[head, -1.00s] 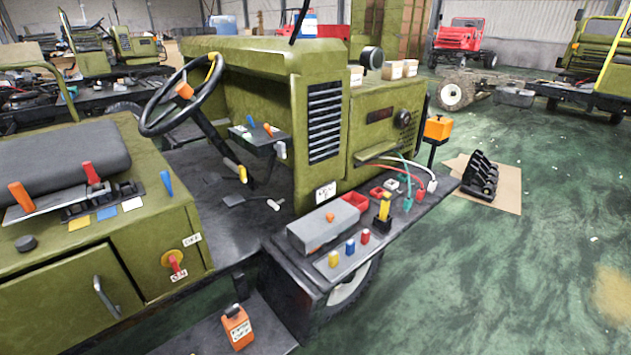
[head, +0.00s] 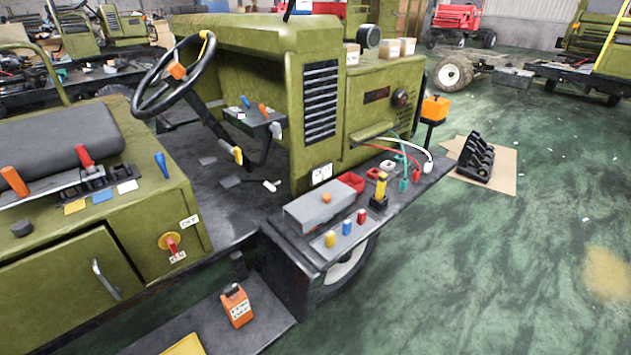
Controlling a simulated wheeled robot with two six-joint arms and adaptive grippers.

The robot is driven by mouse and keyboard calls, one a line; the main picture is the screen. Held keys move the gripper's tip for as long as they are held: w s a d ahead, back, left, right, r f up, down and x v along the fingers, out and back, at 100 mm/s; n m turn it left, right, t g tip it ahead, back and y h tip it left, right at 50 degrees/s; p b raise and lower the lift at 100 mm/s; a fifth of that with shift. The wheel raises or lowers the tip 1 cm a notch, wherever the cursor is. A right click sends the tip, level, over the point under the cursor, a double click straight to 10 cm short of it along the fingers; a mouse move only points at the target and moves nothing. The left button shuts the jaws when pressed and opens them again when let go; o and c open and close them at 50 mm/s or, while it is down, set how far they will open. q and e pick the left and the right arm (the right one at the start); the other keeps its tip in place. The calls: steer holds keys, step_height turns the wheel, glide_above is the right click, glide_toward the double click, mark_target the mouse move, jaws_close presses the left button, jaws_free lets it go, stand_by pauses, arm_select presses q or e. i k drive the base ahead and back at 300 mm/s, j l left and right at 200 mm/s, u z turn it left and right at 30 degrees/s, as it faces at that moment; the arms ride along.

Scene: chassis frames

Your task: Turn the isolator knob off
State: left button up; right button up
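The isolator knob (head: 171,243) is a red handle on a round yellow plate, on the green side panel below the seat at the left of the head view. Its red handle points down toward a small white "ON" label (head: 178,257). A white "OFF" label (head: 189,221) sits above and to the right of the knob. Neither of my grippers shows in the head view, and nothing touches the knob.
A metal door handle (head: 105,280) sticks out left of the knob. An orange container (head: 236,306) stands on the dark step (head: 268,322) below. A grey box (head: 320,211) and coloured pegs lie on the fender shelf.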

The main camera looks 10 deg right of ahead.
mark_target(172, 246)
steer(key=u, duration=1.35)
steer(key=i+j+u, duration=0.1)
steer(key=j, duration=0.2)
steer(key=j+u, duration=0.15)
steer(key=i+j, duration=0.05)
steer(key=j, duration=0.05)
